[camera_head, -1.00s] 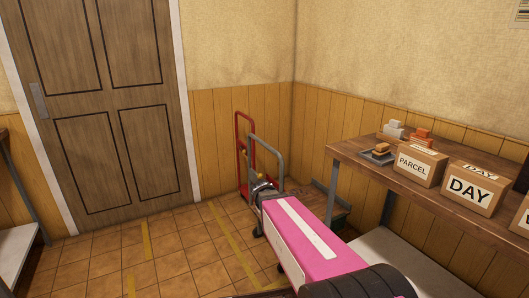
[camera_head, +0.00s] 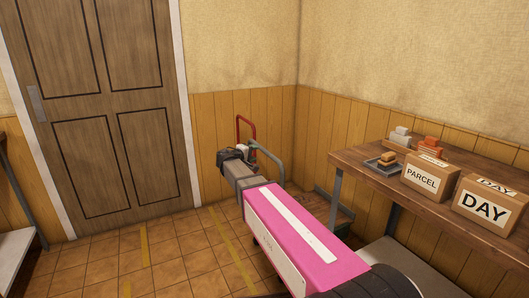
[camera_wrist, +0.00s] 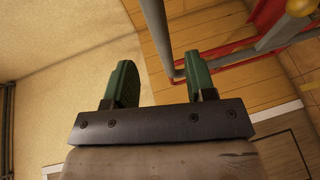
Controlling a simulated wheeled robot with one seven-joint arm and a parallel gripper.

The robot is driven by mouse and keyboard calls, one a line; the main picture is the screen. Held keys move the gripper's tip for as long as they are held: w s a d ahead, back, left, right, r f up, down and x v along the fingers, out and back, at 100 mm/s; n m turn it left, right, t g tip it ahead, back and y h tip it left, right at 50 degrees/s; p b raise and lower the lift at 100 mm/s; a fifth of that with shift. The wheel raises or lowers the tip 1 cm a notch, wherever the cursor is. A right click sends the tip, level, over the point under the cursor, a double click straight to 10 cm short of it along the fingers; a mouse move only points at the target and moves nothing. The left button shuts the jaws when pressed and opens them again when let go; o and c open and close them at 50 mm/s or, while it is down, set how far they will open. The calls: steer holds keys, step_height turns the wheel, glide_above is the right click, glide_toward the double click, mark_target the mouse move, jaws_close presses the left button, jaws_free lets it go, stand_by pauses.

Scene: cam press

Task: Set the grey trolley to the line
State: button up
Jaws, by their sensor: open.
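The grey trolley (camera_head: 269,157) stands near the room's corner; its upper handle shows, and my arm hides most of its lower part. My gripper (camera_wrist: 160,82) has two green fingers spread apart with nothing held between them. Yellow lines mark the tiled floor, one at the left (camera_head: 145,246) and one nearer the trolley (camera_head: 230,236).
A red trolley (camera_head: 246,121) stands behind the grey one, by the panelled wall. A door (camera_head: 105,110) is at the left. The floor before the door is clear.

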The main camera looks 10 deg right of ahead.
mark_target(264, 150)
steer(key=x, duration=0.8)
steer(key=shift+w+d, duration=0.2)
jaws_close()
